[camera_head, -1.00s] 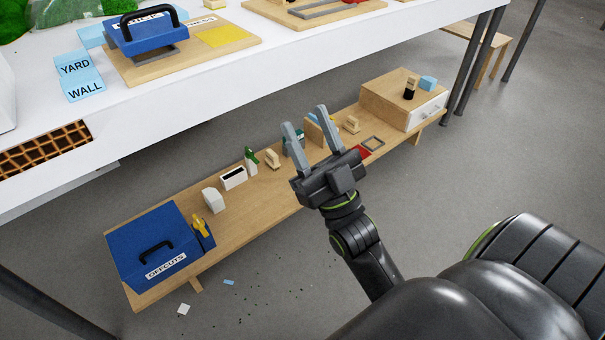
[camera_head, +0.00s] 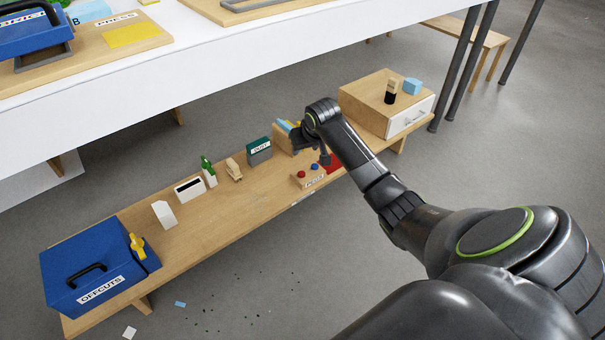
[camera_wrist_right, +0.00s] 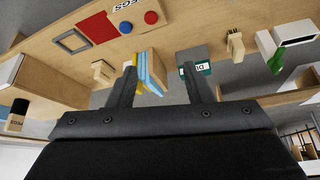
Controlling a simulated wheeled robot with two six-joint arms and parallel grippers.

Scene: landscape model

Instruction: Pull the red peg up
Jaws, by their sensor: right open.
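The red peg (camera_head: 302,173) stands in a small wooden block labelled PEGS (camera_head: 312,181) on the low bench. A blue peg (camera_head: 315,167) stands just right of it in the same block. In the right wrist view the red peg (camera_wrist_right: 151,17) and blue peg (camera_wrist_right: 125,28) show near the top, beyond the fingers. My right gripper (camera_wrist_right: 160,70) is open with nothing between its fingers. In the head view the right gripper (camera_head: 312,148) is partly hidden by its own wrist, close behind the peg block and apart from the red peg. My left gripper is out of view.
A holder with blue and yellow cards (camera_wrist_right: 150,72) and a grey box with a green label (camera_wrist_right: 193,56) lie close to the fingers. A red square (camera_wrist_right: 98,28) is beside the pegs. The white table (camera_head: 210,50) overhangs behind. A wooden drawer box (camera_head: 372,98) stands right.

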